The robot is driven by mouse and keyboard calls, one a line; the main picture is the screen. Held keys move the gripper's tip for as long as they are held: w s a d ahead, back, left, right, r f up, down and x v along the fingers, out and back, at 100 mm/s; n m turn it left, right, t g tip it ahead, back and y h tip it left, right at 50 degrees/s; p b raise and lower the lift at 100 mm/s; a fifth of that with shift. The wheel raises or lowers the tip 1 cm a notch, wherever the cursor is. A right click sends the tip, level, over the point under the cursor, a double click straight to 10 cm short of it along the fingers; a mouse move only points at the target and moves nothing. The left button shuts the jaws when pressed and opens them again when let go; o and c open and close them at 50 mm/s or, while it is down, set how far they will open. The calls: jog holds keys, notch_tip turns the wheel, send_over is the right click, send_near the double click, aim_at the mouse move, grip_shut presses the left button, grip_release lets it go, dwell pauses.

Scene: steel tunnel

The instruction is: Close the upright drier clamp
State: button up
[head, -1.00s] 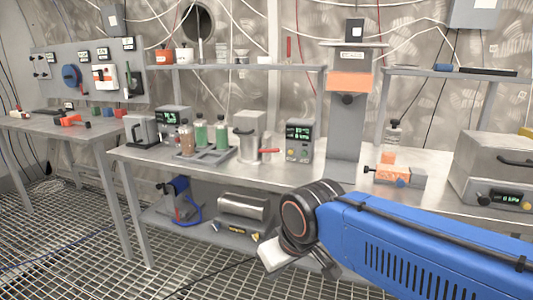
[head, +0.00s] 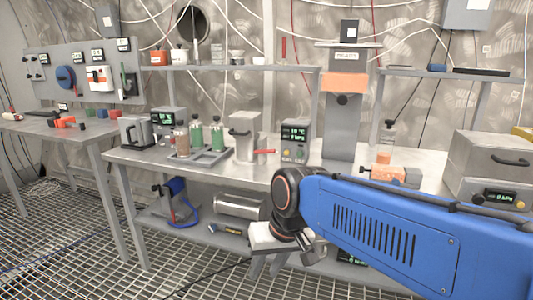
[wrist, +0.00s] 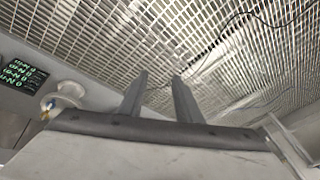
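A grey upright canister (head: 243,140) stands on the middle bench. A red lever handle (head: 264,152) sticks out to its right, low on its side. It looks like the upright drier with its clamp, but no label on it is readable. The lever looks roughly level; I cannot tell its latch position. My gripper (head: 265,268) hangs in front of the bench edge, below the bench top and well apart from the canister. In the wrist view its two fingers (wrist: 160,85) are apart with nothing between them. The canister is not seen there.
A bottle rack (head: 210,155) stands left of the canister and a display box (head: 294,142) right. An orange-and-grey fixture (head: 396,172) sits further right. A horizontal cylinder (head: 238,205) lies on the lower shelf beside my gripper. Grated floor (head: 110,260) is open in front.

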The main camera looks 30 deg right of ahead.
jog(key=w+r+m+g+y, duration=0.1)
jog(key=w+m+y, duration=0.2)
jog(key=w+m, duration=0.15)
jog(key=m+t+y, duration=0.6)
jog(key=m+t, duration=0.6)
jog(key=m, duration=1.1)
send_near(258, 150)
jog(key=x, duration=0.6)
jog(key=shift+w+d+f, duration=0.1)
jog(key=shift+w, duration=0.15)
grip_shut()
